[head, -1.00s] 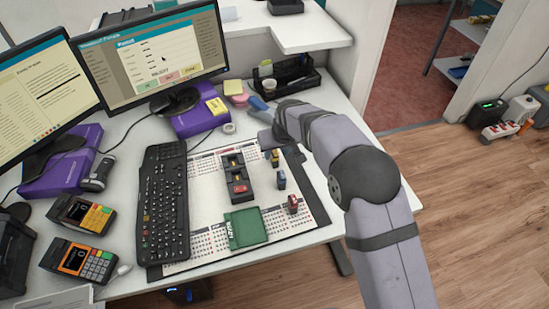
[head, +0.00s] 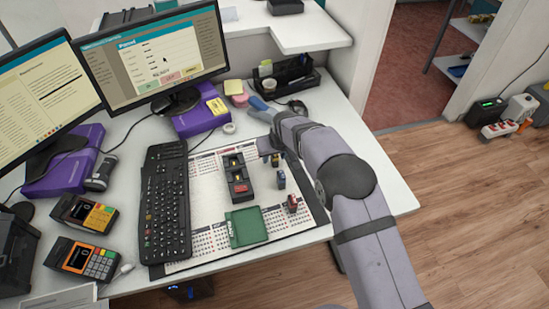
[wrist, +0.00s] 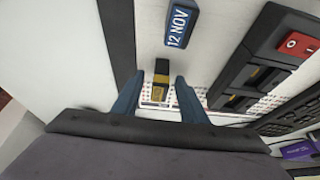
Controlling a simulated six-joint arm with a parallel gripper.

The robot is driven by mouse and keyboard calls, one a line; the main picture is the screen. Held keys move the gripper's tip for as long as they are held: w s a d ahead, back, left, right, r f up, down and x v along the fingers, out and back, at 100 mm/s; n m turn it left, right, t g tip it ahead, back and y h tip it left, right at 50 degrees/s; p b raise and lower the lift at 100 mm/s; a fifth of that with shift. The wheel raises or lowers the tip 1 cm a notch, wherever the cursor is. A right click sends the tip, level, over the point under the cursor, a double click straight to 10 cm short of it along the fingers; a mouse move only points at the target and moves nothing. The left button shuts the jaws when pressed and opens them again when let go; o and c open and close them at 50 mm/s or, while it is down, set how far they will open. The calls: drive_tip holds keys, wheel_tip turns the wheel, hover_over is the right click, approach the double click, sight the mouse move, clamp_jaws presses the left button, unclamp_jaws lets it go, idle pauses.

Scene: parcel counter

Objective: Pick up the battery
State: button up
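A small black block with a yellow face (wrist: 160,86), which looks like the battery, stands on the calendar mat. In the head view the yellow-and-black block (head: 278,158) is partly covered by my arm. My gripper (wrist: 159,75) is open, its two blue-grey fingers on either side of the block with gaps visible. In the head view my gripper (head: 265,153) hangs low over the mat's far right part. A blue block marked "12 NOV" (wrist: 181,24) stands close by, also seen in the head view (head: 281,180). A black slotted holder with a red switch (head: 238,178) lies to the left.
A red-and-dark block (head: 292,204) and a green tray (head: 246,227) are on the mat (head: 205,170). A keyboard (head: 165,200) borders it on the left. A black organiser (head: 290,72) and a mouse (head: 297,107) are behind. The counter's right edge is near.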

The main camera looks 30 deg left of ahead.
clamp_jaws()
drive_tip(key=shift+r, duration=0.1)
